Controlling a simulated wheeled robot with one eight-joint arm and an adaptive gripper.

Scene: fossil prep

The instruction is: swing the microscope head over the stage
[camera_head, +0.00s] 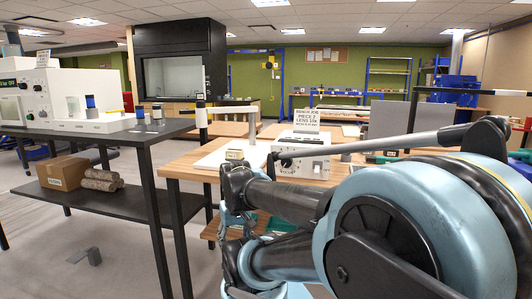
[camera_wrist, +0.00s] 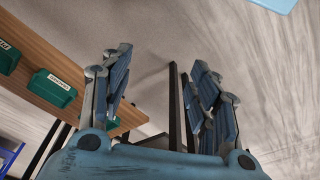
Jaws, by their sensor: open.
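The microscope stands on the wooden bench in the head view. Its white base plate, the stage (camera_head: 218,163), carries a small tan block (camera_head: 235,154). An upright post (camera_head: 252,128) rises at the back, and a pale boom (camera_head: 228,110) runs left from it. The microscope head (camera_head: 201,116), a white upright tube with dark bands, hangs at the boom's left end, left of the stage and not above it. My gripper (camera_wrist: 165,85) is open and empty in the wrist view, with floor and bench edge beyond it. In the head view my wrist is in front of the bench, below the stage and apart from the head.
A grey control box (camera_head: 302,160) with a sign stands right of the stage. A dark table (camera_head: 140,133) at left carries lab equipment, with a cardboard box (camera_head: 62,173) on its shelf. Green bins (camera_wrist: 53,89) line the wooden edge in the wrist view.

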